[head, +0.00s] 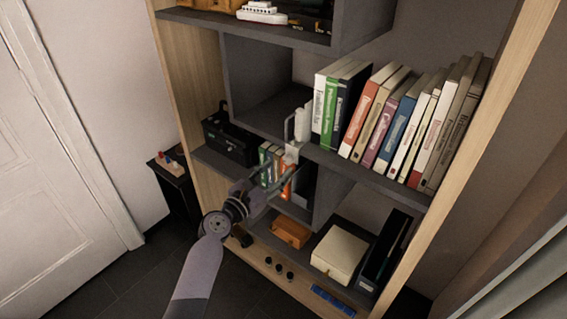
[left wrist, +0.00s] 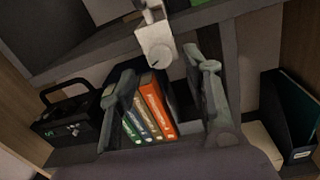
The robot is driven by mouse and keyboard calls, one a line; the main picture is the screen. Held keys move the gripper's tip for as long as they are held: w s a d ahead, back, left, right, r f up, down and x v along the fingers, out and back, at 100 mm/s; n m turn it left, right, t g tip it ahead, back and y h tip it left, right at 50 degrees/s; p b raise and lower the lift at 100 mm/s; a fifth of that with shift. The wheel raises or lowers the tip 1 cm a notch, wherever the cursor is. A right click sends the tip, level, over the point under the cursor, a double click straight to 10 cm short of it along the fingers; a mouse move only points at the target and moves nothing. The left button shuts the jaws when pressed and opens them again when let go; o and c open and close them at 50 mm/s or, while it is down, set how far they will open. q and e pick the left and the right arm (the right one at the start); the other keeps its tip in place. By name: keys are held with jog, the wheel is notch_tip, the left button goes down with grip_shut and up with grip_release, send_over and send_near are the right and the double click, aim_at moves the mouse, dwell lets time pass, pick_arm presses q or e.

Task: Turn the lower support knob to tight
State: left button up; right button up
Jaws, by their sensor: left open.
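A pale support fitting (head: 291,154) is fixed at the front edge of the middle shelf, with an upright white piece and a thin metal loop above it. In the left wrist view its lower block carries a round pale knob (left wrist: 158,54) with a small dark mark. My left gripper (head: 274,171) reaches up from below towards this fitting. In the left wrist view the left gripper (left wrist: 165,80) has its fingers spread wide. The knob is above and between the fingertips in that picture, and I see no contact. My right gripper is in neither view.
Books (head: 395,125) stand on the middle shelf, right of the fitting. Smaller books (left wrist: 148,108) stand behind my fingers. A black case (head: 228,140) is at left, an orange box (head: 291,232) and white box (head: 340,252) below. A door (head: 50,170) is far left.

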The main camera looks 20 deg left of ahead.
aim_at(287, 162)
pick_arm(q)
jog(key=shift+x, duration=2.15)
jog(key=shift+c, duration=0.2)
grip_shut()
